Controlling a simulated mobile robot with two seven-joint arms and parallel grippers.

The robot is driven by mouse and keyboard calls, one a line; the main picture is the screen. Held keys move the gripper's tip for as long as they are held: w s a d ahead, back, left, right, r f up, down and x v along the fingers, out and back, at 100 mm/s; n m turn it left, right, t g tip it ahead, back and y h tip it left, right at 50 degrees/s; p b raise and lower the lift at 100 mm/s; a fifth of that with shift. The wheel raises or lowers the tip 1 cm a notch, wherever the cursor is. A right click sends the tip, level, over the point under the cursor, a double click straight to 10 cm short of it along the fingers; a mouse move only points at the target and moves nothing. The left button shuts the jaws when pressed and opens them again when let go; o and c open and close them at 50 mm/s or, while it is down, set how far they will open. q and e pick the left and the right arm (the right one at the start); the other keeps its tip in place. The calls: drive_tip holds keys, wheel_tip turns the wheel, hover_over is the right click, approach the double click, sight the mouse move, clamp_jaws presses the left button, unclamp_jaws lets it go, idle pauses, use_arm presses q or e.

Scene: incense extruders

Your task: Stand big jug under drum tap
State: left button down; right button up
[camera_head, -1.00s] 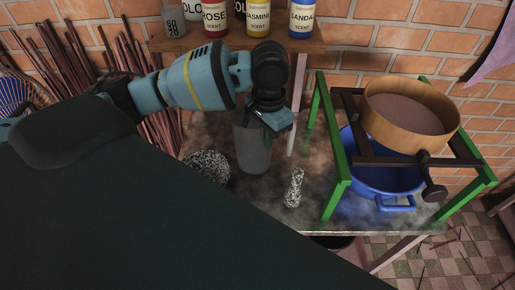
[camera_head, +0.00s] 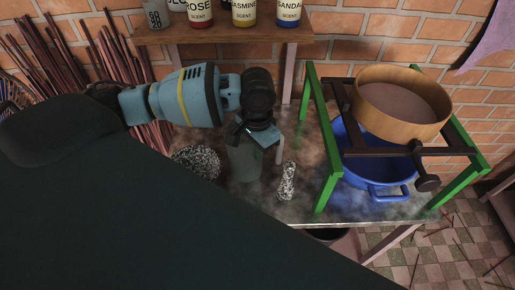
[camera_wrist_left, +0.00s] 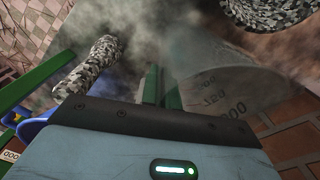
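The big jug (camera_head: 245,163), a grey translucent vessel, is over the worktable between a speckled bowl and a speckled pestle. My left gripper (camera_head: 261,150) reaches down at its upper right side; its palm hides part of the rim. In the left wrist view the two green fingers (camera_wrist_left: 162,88) are close together beside the wall of the jug (camera_wrist_left: 225,88), which carries measuring numbers. They look shut on the jug's wall or handle; I cannot tell which. Whether the jug's base touches the table is unclear. The drum tap and my right gripper are not in view.
The speckled bowl (camera_head: 197,161) is close left of the jug, the speckled pestle (camera_head: 287,181) close right. A green frame (camera_head: 318,140) holds a wooden sieve (camera_head: 400,115) above a blue pot (camera_head: 378,170). A shelf (camera_head: 220,36) with scent bottles is behind. Haze covers the table (camera_head: 262,208).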

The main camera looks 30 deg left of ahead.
use_arm(q)
drive_tip(key=shift+f, duration=0.1)
drive_tip(key=c, duration=1.7)
unclamp_jaws()
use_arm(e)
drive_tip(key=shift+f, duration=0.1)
